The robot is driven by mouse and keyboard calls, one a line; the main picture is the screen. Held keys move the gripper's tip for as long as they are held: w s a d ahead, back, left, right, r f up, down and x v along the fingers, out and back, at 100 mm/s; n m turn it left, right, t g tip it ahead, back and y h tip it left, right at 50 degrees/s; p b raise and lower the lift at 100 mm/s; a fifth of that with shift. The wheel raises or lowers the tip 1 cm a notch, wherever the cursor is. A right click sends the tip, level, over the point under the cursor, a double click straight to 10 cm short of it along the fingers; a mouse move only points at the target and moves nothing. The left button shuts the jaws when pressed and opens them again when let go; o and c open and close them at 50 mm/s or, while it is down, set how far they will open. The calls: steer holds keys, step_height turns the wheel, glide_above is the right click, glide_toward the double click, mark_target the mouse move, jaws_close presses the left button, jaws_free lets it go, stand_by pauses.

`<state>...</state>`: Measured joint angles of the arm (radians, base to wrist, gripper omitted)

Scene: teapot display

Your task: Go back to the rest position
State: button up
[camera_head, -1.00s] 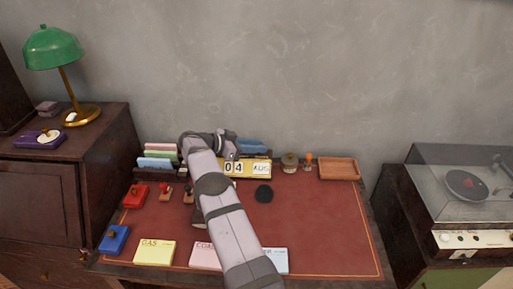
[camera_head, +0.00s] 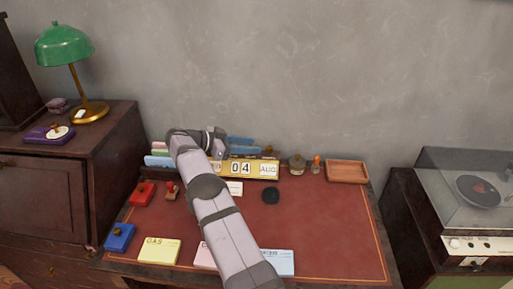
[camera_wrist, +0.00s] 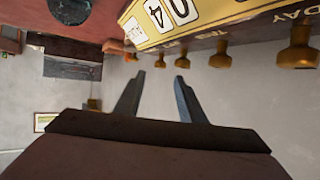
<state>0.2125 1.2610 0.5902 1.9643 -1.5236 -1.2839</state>
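My gripper (camera_wrist: 160,77) is open in the wrist view, with nothing between its two dark fingers. Behind them is the grey wall. In the head view my arm reaches over the desk from the front, and its wrist is at the back left, in front of the left part of the yellow calendar. The fingers are hidden there. The calendar (camera_head: 241,168) reads 04 AUG and shows tilted at the top of the wrist view (camera_wrist: 185,20), close to the gripper, with several brass knobs (camera_wrist: 219,55) along its edge.
The desk (camera_head: 325,225) holds a red box (camera_head: 143,193), a blue box (camera_head: 119,237), a black disc (camera_head: 271,196), a yellow GAS pad (camera_head: 159,250) and a wooden tray (camera_head: 347,171). A green lamp (camera_head: 62,44) stands left; a record player (camera_head: 475,190) stands right. The desk's right half is mostly clear.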

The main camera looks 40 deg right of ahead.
steer(key=shift+w+a+r, duration=0.1)
steer(key=shift+a+r, duration=0.1)
steer(key=shift+a, duration=0.15)
